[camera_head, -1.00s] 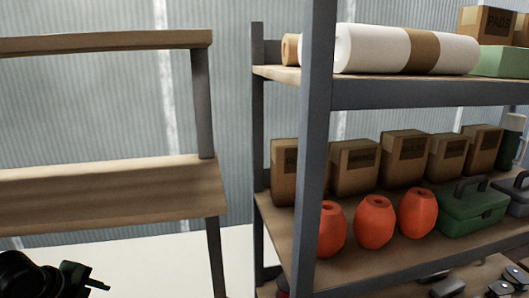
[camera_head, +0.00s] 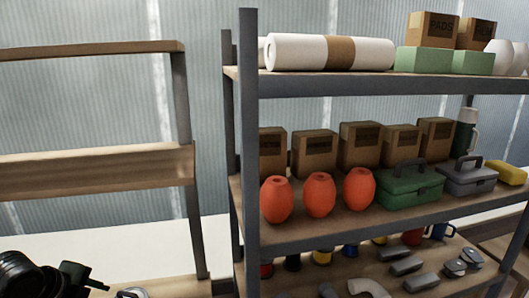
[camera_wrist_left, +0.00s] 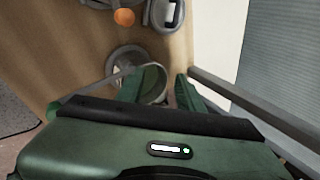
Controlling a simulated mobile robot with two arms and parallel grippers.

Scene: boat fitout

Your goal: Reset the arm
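My left gripper (camera_head: 88,279) shows at the lower left edge of the head view, dark and partly cut off by the frame. In the left wrist view its two green fingers (camera_wrist_left: 168,80) stand apart, with a gap between them. A round metal-looking item (camera_wrist_left: 124,60) lies on the wooden surface beyond the fingers, and a curved rim shows behind the left finger. I cannot tell whether the fingers touch it. My right gripper is in neither view.
A grey-framed shelf (camera_head: 249,150) holds orange floats (camera_head: 319,194), cardboard boxes (camera_head: 361,146), a green toolbox (camera_head: 408,186) and a white roll (camera_head: 300,52). A wooden rack (camera_head: 90,172) stands at the left.

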